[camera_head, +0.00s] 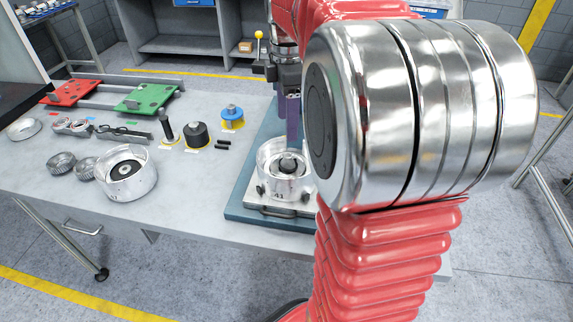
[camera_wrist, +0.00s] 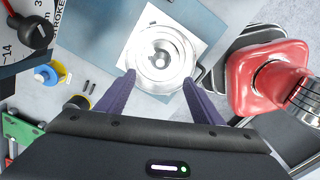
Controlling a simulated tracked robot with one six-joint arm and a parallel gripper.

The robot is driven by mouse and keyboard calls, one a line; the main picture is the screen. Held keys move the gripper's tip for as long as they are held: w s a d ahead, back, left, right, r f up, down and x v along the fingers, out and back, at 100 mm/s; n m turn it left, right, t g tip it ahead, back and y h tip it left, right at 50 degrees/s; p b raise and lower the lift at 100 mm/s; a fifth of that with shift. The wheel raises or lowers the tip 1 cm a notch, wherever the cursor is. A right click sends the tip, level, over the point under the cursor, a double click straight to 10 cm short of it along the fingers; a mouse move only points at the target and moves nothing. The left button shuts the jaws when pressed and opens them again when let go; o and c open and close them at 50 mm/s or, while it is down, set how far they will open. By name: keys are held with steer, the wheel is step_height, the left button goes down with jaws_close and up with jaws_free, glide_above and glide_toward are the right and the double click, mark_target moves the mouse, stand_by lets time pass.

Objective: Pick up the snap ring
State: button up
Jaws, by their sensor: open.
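My gripper (camera_wrist: 159,77) is open, with its two purple fingers spread apart in the wrist view. In the head view my gripper (camera_head: 292,138) points down above a silver clutch drum (camera_head: 284,188), partly hidden behind my arm. The drum sits upright on a light plate with a dark round part at its centre. In the wrist view the drum (camera_wrist: 160,78) lies between and beyond the fingertips, showing bright concentric rims. I cannot make out the snap ring for certain as a separate part. Nothing shows held between the fingers.
A blue-grey base (camera_head: 238,212) carries the plate. Left on the grey table (camera_head: 75,195) stand a second drum (camera_head: 127,192), dark ring-shaped parts (camera_head: 62,163), black cylinders (camera_head: 196,136), a blue-and-yellow part (camera_head: 232,118) and red and green pallets (camera_head: 145,98). The table's front middle is clear.

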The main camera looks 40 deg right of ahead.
glide_above(288, 156)
step_height(288, 156, down, 7)
steer(key=shift+w+f, duration=0.1)
stand_by(0.3)
steer(key=shift+f, duration=2.55)
steer(key=c, duration=1)
steer(key=shift+r, duration=5.05)
steer(key=shift+a, duration=0.1)
